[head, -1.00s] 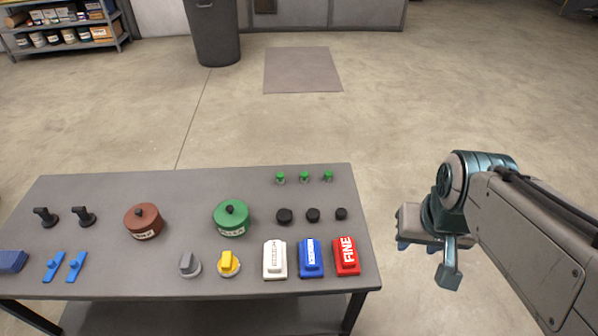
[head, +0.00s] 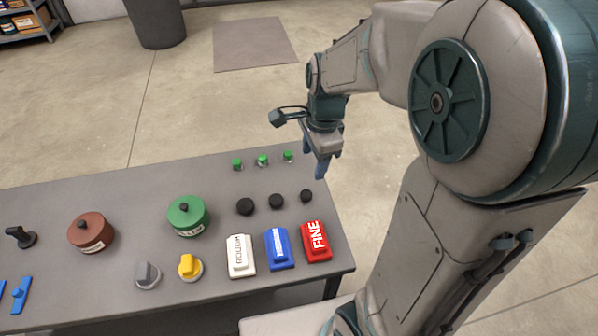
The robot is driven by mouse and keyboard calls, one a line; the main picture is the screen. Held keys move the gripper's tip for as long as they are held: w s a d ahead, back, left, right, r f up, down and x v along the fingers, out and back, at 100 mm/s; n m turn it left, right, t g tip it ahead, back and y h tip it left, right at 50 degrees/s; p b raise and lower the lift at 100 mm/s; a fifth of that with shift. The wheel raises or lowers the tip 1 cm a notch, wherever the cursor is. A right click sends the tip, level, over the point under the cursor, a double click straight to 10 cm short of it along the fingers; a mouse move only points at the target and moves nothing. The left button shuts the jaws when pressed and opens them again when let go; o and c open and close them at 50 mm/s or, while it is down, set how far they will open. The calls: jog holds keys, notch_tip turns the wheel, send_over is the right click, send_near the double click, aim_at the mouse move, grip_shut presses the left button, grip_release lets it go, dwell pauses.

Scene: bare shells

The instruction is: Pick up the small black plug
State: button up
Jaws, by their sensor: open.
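Three round black plugs stand in a row on the grey table (head: 130,225), getting smaller to the right. The small black plug (head: 306,196) is the rightmost, behind the red block. The middle plug (head: 276,202) and the large plug (head: 245,207) are to its left. My gripper (head: 314,166) is open and empty, fingers pointing down, at the table's far right corner. In the picture it is just above the small plug and apart from it. Its height over the table is hard to tell.
White (head: 240,256), blue (head: 279,249) and red (head: 315,241) blocks stand in front of the plugs. Small green pieces (head: 262,160) stand behind them, close to my gripper. A green lidded pot (head: 188,216) and a brown one (head: 91,232) are to the left.

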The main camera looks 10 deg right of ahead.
jog(key=w+f+m+g+b, duration=0.1)
jog(key=w+f+m+b, duration=0.1)
jog(key=w+f+m, duration=0.85)
jog(key=m, duration=0.2)
send_over(306, 193)
jog(key=shift+h, duration=0.4)
jog(key=f+b, duration=0.1)
jog(key=f, duration=0.6)
jog(key=shift+a+f, duration=0.2)
jog(key=shift+d+f, duration=0.15)
jog(key=shift+f, duration=2.55)
jog(key=shift+c, duration=0.4)
jog(key=c, duration=1)
